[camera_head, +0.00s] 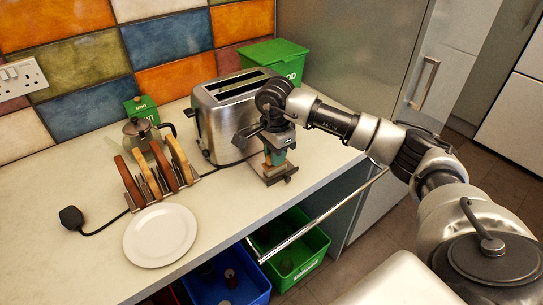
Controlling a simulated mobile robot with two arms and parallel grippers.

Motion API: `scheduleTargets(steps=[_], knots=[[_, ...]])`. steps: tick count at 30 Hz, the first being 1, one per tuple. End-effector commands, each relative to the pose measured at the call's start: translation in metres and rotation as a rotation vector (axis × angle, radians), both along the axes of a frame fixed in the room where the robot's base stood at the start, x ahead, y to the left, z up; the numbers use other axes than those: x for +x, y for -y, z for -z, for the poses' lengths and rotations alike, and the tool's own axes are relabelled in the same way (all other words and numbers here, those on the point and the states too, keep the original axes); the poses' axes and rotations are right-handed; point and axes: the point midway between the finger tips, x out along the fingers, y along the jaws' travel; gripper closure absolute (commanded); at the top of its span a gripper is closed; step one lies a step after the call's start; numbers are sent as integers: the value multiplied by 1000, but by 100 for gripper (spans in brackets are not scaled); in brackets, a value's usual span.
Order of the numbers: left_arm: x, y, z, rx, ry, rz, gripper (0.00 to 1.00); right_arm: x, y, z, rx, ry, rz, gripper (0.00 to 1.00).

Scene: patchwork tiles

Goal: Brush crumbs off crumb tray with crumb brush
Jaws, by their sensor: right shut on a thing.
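My right gripper (277,177) points down in front of the right end of the toaster, close over the counter. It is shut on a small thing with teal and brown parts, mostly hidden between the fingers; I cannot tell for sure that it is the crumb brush. The silver toaster (222,121) stands on the counter with its slots up. I cannot make out a crumb tray or any crumbs; the gripper hides part of the counter by the toaster. My left gripper is not in view.
A rack with toast slices (178,158) and a white plate (160,236) are on the counter (225,207). Open green (303,265) and blue (243,292) crates sit below the rail (320,220).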

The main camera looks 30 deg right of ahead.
Motion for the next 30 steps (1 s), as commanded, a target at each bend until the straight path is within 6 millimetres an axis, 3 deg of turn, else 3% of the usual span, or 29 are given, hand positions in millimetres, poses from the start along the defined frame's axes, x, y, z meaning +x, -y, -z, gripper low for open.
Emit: scheduleTargets(steps=[19, 30], knots=[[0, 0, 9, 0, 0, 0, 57, 1, 26, 1, 0, 1, 1, 100], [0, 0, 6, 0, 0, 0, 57, 0, 12, 0, 0, 0, -2, 100]])
